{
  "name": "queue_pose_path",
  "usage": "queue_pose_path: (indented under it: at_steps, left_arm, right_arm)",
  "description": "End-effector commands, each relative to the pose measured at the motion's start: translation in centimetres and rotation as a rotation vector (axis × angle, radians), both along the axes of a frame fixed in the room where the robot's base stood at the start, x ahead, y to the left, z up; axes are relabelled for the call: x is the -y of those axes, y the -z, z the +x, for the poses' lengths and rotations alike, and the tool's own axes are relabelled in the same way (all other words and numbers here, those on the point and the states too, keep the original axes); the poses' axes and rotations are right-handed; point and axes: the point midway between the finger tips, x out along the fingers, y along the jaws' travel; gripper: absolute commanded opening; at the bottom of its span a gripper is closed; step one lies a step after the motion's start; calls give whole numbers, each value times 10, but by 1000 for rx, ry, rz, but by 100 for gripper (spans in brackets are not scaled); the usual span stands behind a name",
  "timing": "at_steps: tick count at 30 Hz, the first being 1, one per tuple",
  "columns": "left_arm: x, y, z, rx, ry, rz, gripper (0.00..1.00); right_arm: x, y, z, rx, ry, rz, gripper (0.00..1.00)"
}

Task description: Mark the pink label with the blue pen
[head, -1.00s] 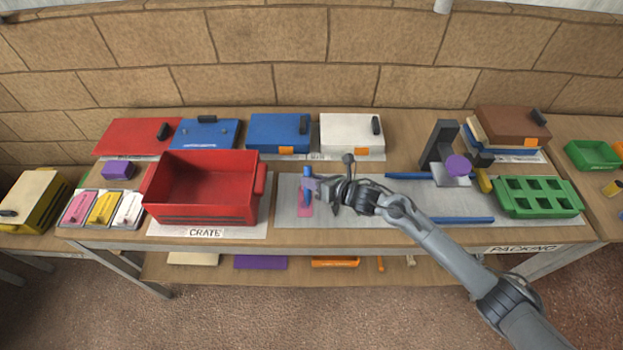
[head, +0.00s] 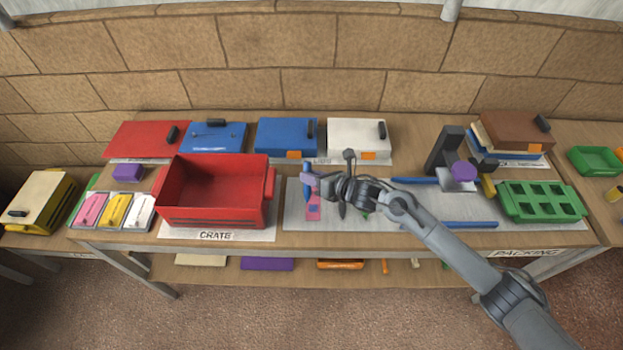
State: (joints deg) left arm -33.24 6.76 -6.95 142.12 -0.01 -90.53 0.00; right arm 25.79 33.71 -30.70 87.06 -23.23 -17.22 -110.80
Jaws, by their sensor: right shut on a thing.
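The pink label (head: 314,214) lies on the grey mat (head: 296,218) on the table, right of the red crate. A small blue patch shows on the label. My right gripper (head: 310,184) is shut on the blue pen (head: 307,193), which stands about upright. The pen's lower end is at the label's upper left edge in the picture; I cannot tell whether it touches. The gripper's fingers hide the middle of the pen. My left gripper is out of view.
The red crate (head: 215,218) stands close on the left. Blue bars (head: 462,224) lie on the mat to the right, with a dark stand (head: 446,150) and a green tray (head: 540,203) beyond. Blue and white boxes (head: 358,138) line the back.

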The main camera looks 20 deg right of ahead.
Motion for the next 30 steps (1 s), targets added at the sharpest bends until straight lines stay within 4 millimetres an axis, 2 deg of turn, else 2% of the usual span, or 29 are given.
queue_pose_path:
  at_steps: [1,12,30]
  left_arm:
    - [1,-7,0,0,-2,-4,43]
    - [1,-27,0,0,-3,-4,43]
    - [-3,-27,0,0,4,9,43]
  right_arm:
    - [0,-8,0,1,-2,-1,0]
    - [0,-38,0,0,0,-1,0]
    - [0,-40,0,0,0,0,0]
